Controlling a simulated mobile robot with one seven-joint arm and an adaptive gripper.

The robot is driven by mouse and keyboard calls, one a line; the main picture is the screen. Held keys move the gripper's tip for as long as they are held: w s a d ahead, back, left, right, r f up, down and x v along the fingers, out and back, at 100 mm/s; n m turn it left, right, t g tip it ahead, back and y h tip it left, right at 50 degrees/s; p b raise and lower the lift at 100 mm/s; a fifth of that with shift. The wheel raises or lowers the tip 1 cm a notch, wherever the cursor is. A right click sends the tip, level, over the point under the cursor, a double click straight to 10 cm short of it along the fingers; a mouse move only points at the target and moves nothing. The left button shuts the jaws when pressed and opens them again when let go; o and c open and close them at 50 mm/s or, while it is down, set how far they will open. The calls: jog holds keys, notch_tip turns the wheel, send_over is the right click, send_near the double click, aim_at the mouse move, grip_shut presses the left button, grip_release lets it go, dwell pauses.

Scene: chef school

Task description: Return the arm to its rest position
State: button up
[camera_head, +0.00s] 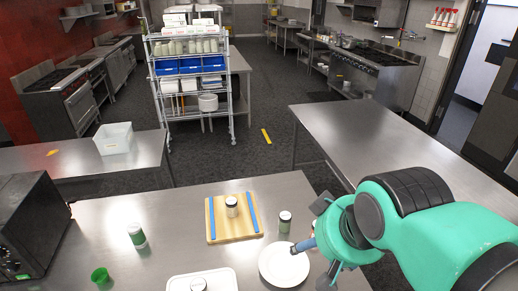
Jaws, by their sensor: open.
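My arm reaches in from the lower right, teal with dark joints. My gripper (313,245) is at its end, above the right edge of the steel table (166,217), close to a white plate (279,272). Its jaws are open and partly hidden by the arm's own wrist. A small blue-grey piece shows over the plate's right side; I cannot tell if it is a fingertip or a separate thing.
A wooden board (221,231) with blue strips carries a jar (232,206). Other jars (285,221) (137,235), a green cup (100,276) and a white tray (178,283) stand around it. A black oven (30,228) is at left; a steel counter (345,125) lies behind my arm.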

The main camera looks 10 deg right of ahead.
notch_tip(320, 180, down, 4)
jog(key=b, duration=0.3)
jog(key=shift+f+b, duration=0.25)
jog(key=shift+b, duration=0.15)
